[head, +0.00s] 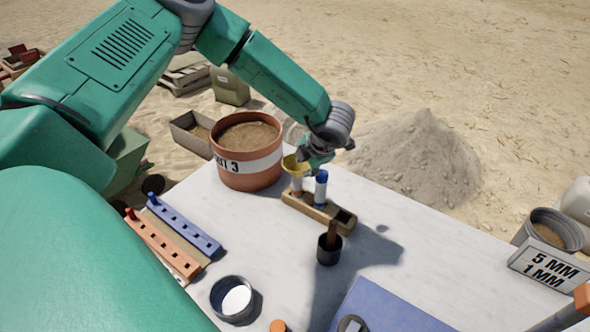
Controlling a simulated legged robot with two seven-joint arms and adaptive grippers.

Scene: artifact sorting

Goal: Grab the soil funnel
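The soil funnel, a small yellow cone (292,166), sits on top of a tube in the wooden rack (325,212) near the far edge of the table. My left gripper (312,163) reaches down from above and is right beside the funnel, on its right side. Its fingertips are small and partly hidden behind the funnel, so I cannot tell whether they touch or grip it. A blue-capped tube (321,187) stands in the same rack, just below the gripper. My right gripper is not in view.
A terracotta pot of soil (249,167) stands left of the rack, close to the funnel. A dark cup with a brown handle (329,250) stands in front. Blue and orange slotted bars (184,226) lie at left. The table right of the rack is mostly clear.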

